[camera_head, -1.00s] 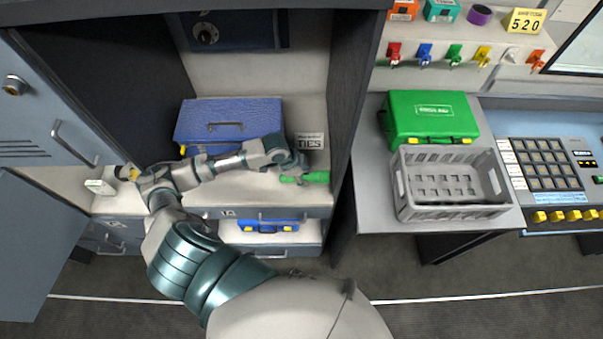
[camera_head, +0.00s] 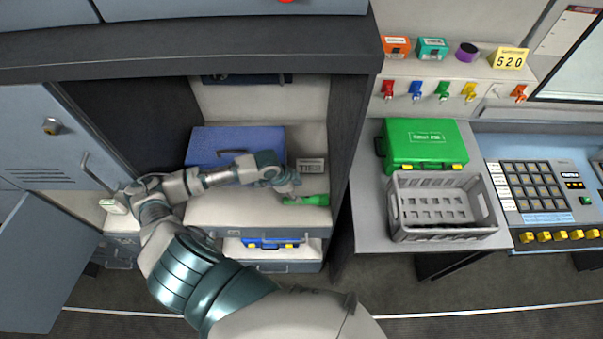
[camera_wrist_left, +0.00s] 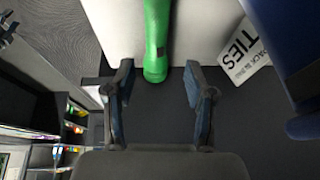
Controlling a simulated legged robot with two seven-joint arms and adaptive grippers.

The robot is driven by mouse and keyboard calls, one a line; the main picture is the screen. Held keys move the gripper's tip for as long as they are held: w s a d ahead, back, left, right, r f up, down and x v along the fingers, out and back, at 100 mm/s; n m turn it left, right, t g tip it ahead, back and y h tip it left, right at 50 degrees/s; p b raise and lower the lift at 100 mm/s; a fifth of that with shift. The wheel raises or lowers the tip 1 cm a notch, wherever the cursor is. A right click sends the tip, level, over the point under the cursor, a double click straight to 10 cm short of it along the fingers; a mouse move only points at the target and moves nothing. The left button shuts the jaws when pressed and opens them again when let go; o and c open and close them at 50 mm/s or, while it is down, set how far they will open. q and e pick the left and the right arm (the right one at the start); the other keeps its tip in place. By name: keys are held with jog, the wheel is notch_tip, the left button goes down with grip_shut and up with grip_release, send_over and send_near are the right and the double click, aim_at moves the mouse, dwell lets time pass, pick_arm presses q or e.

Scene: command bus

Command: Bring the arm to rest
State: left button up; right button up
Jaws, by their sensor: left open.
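My left arm comes in from the left and reaches across into the open locker. My left gripper (camera_head: 290,190) is at the shelf there, beside a green tool-like object (camera_head: 315,200) lying on the shelf. In the left wrist view the left gripper (camera_wrist_left: 160,85) has its two fingers wide apart. The green object (camera_wrist_left: 157,40) shows beyond the fingertips, its near end close to the gap between them, with nothing clamped. My right gripper is not in view.
A blue case (camera_head: 235,142) stands behind the arm, near a "TIES" label (camera_head: 311,166). An open locker door (camera_head: 40,255) is at left. The locker's side wall (camera_head: 345,150) is close on the right. Beyond it are a grey crate (camera_head: 440,212) and a green case (camera_head: 425,145).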

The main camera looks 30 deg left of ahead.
pick_arm(q)
jog(key=shift+d, duration=0.1)
jog(key=shift+n+h, duration=0.3)
jog(key=s+d+f, duration=0.1)
jog(key=d, duration=0.1)
jog(key=s+d, duration=0.2)
jog(key=s+d+f, duration=0.1)
jog(key=d, duration=0.2)
jog(key=shift+s+f, duration=0.2)
jog(key=shift+f, duration=0.15)
jog(key=s+n+y, duration=0.4)
jog(key=s+n, duration=0.5)
jog(key=s, duration=0.5)
notch_tip(320, 180, down, 32)
jog(key=s+f+g+b, duration=0.1)
jog(key=s+b, duration=0.1)
jog(key=b, duration=0.3)
jog(key=s+a+f+b, duration=0.2)
jog(key=s+f, duration=0.6)
jog(key=f, duration=0.1)
jog(key=s+a+f+g+b, duration=0.1)
jog(key=s+f+b, duration=0.1)
jog(key=s+f, duration=0.7)
jog(key=shift+a+f, duration=0.4)
jog(key=shift+f, duration=0.25)
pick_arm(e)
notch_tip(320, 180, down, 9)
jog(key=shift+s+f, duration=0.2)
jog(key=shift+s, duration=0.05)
